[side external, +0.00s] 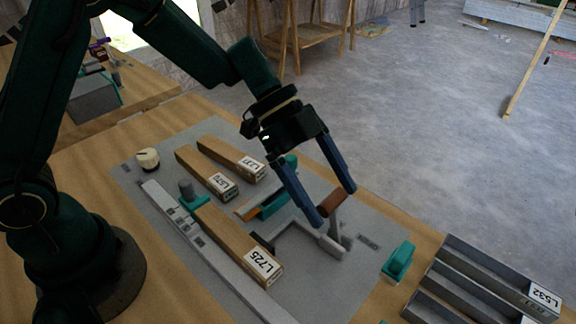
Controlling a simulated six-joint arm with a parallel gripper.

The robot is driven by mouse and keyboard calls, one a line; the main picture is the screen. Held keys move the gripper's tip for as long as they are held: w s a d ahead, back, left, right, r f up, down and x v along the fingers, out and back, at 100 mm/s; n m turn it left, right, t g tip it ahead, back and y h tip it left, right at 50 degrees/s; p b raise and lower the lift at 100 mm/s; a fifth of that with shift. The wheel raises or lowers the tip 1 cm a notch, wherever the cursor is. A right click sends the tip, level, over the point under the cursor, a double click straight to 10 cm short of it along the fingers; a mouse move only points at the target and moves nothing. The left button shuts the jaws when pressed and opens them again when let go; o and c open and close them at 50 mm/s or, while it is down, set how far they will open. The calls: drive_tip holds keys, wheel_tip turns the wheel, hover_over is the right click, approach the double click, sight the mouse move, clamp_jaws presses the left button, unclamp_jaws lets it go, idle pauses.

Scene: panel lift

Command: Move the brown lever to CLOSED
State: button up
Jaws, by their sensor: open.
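The brown lever (331,203) has a brown grip on a grey post and stands at the right part of the grey panel (358,285). My gripper (338,208) has two blue fingers, spread apart, one on each side of the brown grip. I cannot tell whether either finger touches it. A small label (369,242) lies on the panel to the right of the lever, too small to read.
Wooden blocks labelled L725 (235,240) and others (205,172) lie on the panel left of the lever. A teal handle (268,203) is close by. A teal piece (398,262) and a grey tray (490,285) labelled L532 are at the right.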

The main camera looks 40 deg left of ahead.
drive_tip(key=shift+v, duration=0.9)
